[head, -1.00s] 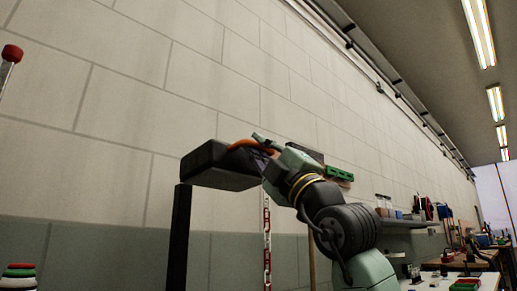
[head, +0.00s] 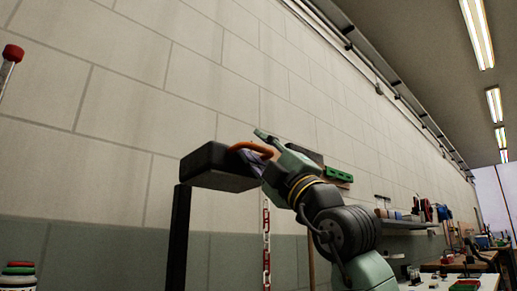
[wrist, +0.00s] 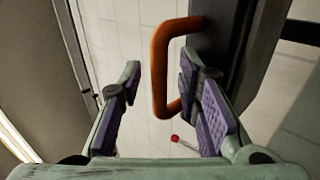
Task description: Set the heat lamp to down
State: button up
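The heat lamp is a dark box-shaped head (head: 215,168) on top of a black post (head: 180,235), left of centre in the head view. It sits roughly level, and an orange loop handle (head: 252,149) sticks out of its right end. In the wrist view the dark lamp body (wrist: 235,50) is at upper right, with the orange handle (wrist: 160,65) reaching left from it. My gripper (wrist: 158,78) is open, with purple-padded fingers on either side of the handle's long bar. I see no clear contact. In the head view my gripper (head: 262,148) partly hides the handle.
A pale block wall (head: 130,110) runs behind the lamp. A red and white chain (head: 266,250) hangs just right of the post. A shelf (head: 405,223) and workbenches with tools are farther right. Stacked coloured discs (head: 18,272) stand at lower left.

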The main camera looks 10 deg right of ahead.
jog(key=shift+f, duration=0.1)
jog(key=v, duration=1.2)
